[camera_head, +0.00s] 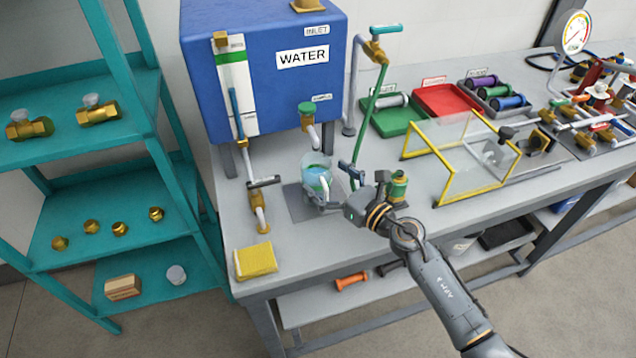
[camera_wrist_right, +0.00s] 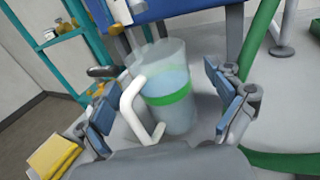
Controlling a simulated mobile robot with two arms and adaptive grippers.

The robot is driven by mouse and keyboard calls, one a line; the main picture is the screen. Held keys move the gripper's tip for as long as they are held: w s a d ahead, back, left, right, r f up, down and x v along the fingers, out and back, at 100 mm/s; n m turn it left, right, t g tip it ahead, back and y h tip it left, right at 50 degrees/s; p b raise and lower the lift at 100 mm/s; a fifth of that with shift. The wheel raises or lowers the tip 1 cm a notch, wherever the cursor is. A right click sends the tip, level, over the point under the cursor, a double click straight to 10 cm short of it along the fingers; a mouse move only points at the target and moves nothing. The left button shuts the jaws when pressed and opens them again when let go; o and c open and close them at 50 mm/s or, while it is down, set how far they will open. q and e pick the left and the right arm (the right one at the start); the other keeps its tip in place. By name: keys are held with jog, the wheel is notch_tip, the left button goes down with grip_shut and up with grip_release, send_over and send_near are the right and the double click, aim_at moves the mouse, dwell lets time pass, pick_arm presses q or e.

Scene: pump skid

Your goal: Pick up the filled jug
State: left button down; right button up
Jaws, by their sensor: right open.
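The jug (camera_head: 315,169) is clear, with bluish water inside, a green band and a white handle. It stands upright on a dark square plate on the bench, below the tank's sample outlet. In the right wrist view the jug (camera_wrist_right: 172,84) is ahead of the palm, its handle (camera_wrist_right: 133,110) facing my gripper. My right gripper (camera_head: 336,190) is at the jug's near right side. In the wrist view its open fingers (camera_wrist_right: 165,112) lie on either side of the handle and jug. Contact cannot be told. My left gripper is not in view.
The blue water tank (camera_head: 262,75) stands behind the jug. A yellow-framed clear guard (camera_head: 462,150) is further right. Teal shelves (camera_head: 95,135) stand at left.

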jog(key=x, duration=0.3)
jog(key=shift+s+d, duration=0.1)
jog(key=shift+c, duration=1.2)
jog(key=c, duration=1.1)
jog(key=shift+c, duration=1)
jog(key=shift+r, duration=0.15)
